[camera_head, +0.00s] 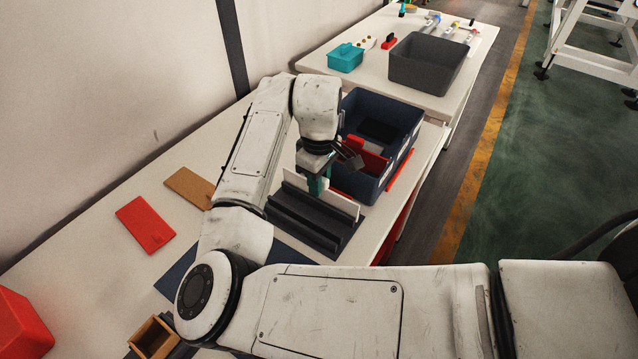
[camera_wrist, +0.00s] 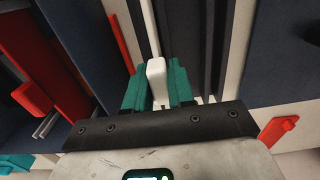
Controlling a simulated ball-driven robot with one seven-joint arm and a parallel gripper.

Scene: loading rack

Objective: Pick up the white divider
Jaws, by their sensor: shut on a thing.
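The white divider (camera_head: 345,205) stands upright, on edge, at the dark slotted rack (camera_head: 304,225) on the near table. In the head view my gripper (camera_head: 318,186) is over its top edge, and the teal fingers cover part of it. In the wrist view the divider's top edge (camera_wrist: 155,68) sits between the teal fingers of my gripper (camera_wrist: 157,80), which is shut on it. I cannot tell whether its lower edge still rests in a slot.
A blue bin (camera_head: 372,185) with red and dark contents stands close behind the rack. A red panel (camera_head: 146,224) and a brown panel (camera_head: 190,187) lie flat at left. A grey bin (camera_head: 425,75) and teal basket (camera_head: 345,59) stand on the far table.

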